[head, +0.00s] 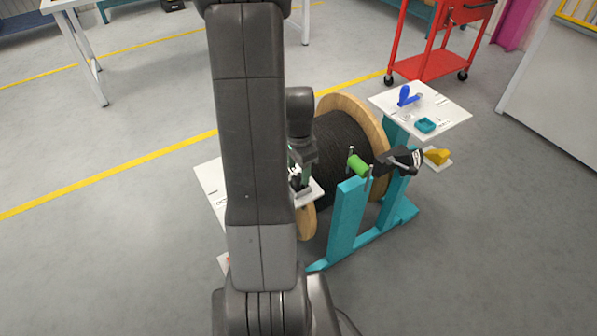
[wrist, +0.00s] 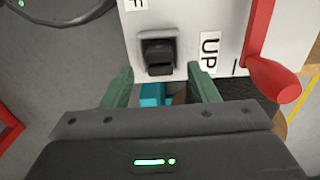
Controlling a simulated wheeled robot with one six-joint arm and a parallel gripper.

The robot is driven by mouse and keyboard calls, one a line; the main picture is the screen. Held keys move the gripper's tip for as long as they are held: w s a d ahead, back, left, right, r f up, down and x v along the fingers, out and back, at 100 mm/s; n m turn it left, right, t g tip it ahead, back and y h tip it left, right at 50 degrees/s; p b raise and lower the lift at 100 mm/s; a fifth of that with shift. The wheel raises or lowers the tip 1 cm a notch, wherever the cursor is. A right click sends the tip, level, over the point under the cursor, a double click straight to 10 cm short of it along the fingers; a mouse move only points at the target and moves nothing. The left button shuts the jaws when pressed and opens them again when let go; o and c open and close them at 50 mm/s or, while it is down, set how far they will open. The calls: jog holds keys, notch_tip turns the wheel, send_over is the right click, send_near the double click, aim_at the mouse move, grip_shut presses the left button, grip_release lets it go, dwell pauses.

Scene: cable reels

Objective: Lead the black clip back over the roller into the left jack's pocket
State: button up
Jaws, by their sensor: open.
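The black clip (wrist: 159,62) sits in a dark grey square pocket (wrist: 146,37) on the left jack's white plate (wrist: 188,20) in the wrist view. It looks seated inside the pocket's rim, but its depth is hard to judge. My gripper (wrist: 160,88) is open and empty, its two green fingers apart just on the near side of the clip. In the head view my gripper (head: 302,165) is over the plate's edge, partly behind my arm. The green roller (head: 359,166) is on the teal stand to the right, apart from my gripper.
The black cable reel (head: 345,145) with wooden flanges stands behind the roller. A red lever (wrist: 272,80) rises beside the pocket. A red trolley (head: 430,65) stands at the back.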

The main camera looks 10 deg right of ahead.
notch_tip(320, 180, up, 12)
jog(key=p, duration=0.2)
jog(key=shift+f, duration=0.25)
notch_tip(320, 180, down, 14)
jog(key=b, duration=0.3)
jog(key=shift+r, duration=0.2)
jog(key=shift+r+p, duration=0.9)
jog(key=shift+f, duration=0.1)
